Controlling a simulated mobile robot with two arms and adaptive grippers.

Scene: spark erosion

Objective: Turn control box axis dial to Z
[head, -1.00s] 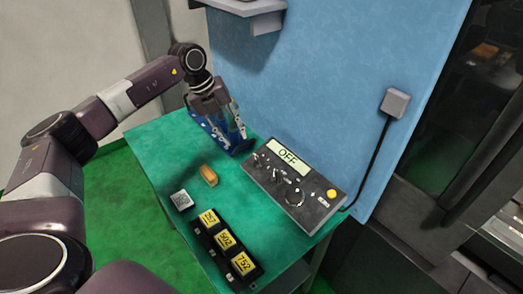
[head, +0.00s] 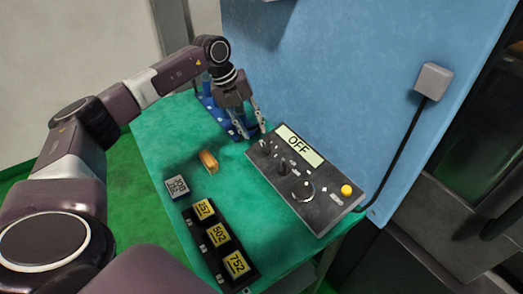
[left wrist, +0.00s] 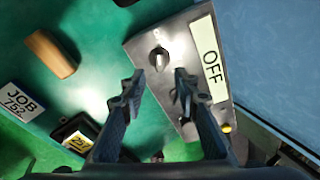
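The control box (head: 325,207) lies on the green table, a dark panel with a display reading OFF (head: 298,145). It carries small knobs near its left end, a larger round dial (head: 303,190) and a yellow button (head: 346,190). My left gripper (head: 256,118) is open and empty just above the left end of the box. In the left wrist view the open fingers (left wrist: 160,85) point at the panel, with a small knob (left wrist: 160,57) beyond the gap between them, apart from both. The axis labels are too small to read. My right gripper is not in view.
A blue object (head: 218,116) stands behind my left gripper. A blue wall (head: 350,80) rises behind the box.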

